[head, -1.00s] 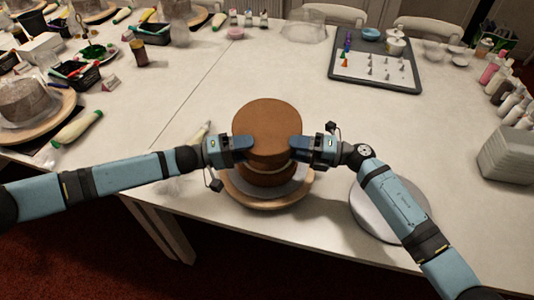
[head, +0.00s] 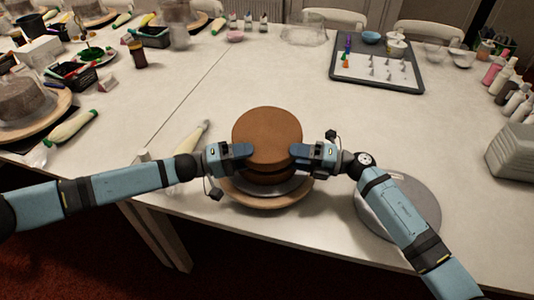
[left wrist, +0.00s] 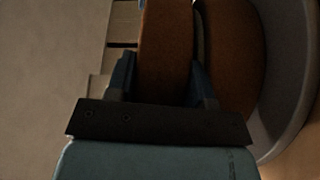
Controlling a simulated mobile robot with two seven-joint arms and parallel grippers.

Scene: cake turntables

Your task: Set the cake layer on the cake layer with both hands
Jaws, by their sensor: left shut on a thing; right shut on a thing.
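The held cake layer (head: 267,135) is a round brown disc, roughly level over the lower cake layer (head: 270,179). My left gripper (head: 245,151) is shut on its left side and my right gripper (head: 297,152) on its right side. In the left wrist view the held layer (left wrist: 165,50) sits between my left fingers, beside the lower layer (left wrist: 232,60), with a narrow gap between them. The lower layer rests on a grey board (head: 293,187) on a wooden turntable (head: 265,202). The held layer hides most of the lower one's top.
A round grey disc (head: 408,190) lies at the right, partly under my right arm. A piping bag (head: 190,150) lies left of the turntable. A dark tray (head: 405,84) with nozzles stands at the back right. The table's middle behind the cake is clear.

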